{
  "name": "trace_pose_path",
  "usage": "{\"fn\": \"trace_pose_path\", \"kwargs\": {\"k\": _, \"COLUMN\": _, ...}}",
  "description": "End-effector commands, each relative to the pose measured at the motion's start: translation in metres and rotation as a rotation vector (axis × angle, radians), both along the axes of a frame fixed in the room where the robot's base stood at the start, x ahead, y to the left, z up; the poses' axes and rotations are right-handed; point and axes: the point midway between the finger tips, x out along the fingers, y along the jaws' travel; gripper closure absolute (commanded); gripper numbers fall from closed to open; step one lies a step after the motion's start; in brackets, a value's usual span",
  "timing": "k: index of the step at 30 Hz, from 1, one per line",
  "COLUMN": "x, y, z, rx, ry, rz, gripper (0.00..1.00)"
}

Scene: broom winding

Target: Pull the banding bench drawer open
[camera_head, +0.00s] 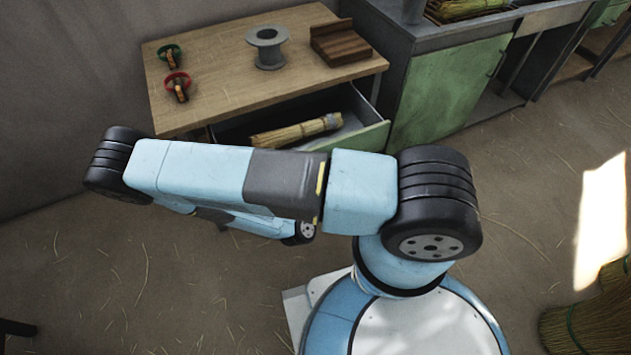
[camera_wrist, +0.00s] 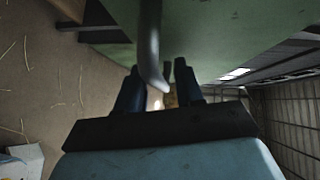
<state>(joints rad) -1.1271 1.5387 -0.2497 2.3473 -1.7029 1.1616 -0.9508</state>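The banding bench (camera_head: 225,75) stands at the back left with a wooden top. Its drawer (camera_head: 365,137) is pulled out, and a bundle of straw (camera_head: 297,130) shows inside. My arm hides part of the drawer's green front. In the wrist view, the green drawer front (camera_wrist: 225,35) fills the top, with a grey bar handle (camera_wrist: 150,40) on it. My gripper (camera_wrist: 158,68) has one dark finger on each side of the handle. The fingers stand apart, with a gap visible at the right finger. The head view does not show the gripper's fingers.
On the bench top are a grey spool (camera_head: 267,48), a brown wooden block (camera_head: 340,43), and two small tools with a green ring (camera_head: 169,55) and a red ring (camera_head: 178,86). A green cabinet (camera_head: 445,88) stands right of the bench. Straw bundles (camera_head: 590,325) stand at lower right.

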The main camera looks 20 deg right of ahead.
Motion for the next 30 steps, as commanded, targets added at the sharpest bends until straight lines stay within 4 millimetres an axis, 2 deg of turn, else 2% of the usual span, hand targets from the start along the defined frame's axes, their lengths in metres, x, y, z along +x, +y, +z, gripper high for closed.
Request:
{"fn": "trace_pose_path", "kwargs": {"k": 5, "x": -0.017, "y": 0.014, "z": 0.003, "rx": 0.002, "ry": 0.0, "rz": 0.004, "gripper": 0.64}}
{"fn": "trace_pose_path", "kwargs": {"k": 15, "x": -0.072, "y": 0.052, "z": 0.011, "rx": 0.002, "ry": 0.003, "rz": 0.004, "gripper": 0.64}}
{"fn": "trace_pose_path", "kwargs": {"k": 21, "x": -0.098, "y": 0.07, "z": 0.015, "rx": 0.002, "ry": 0.002, "rz": 0.002, "gripper": 0.64}}
{"fn": "trace_pose_path", "kwargs": {"k": 30, "x": -0.112, "y": 0.079, "z": 0.018, "rx": -0.001, "ry": 0.002, "rz": 0.001, "gripper": 0.64}}
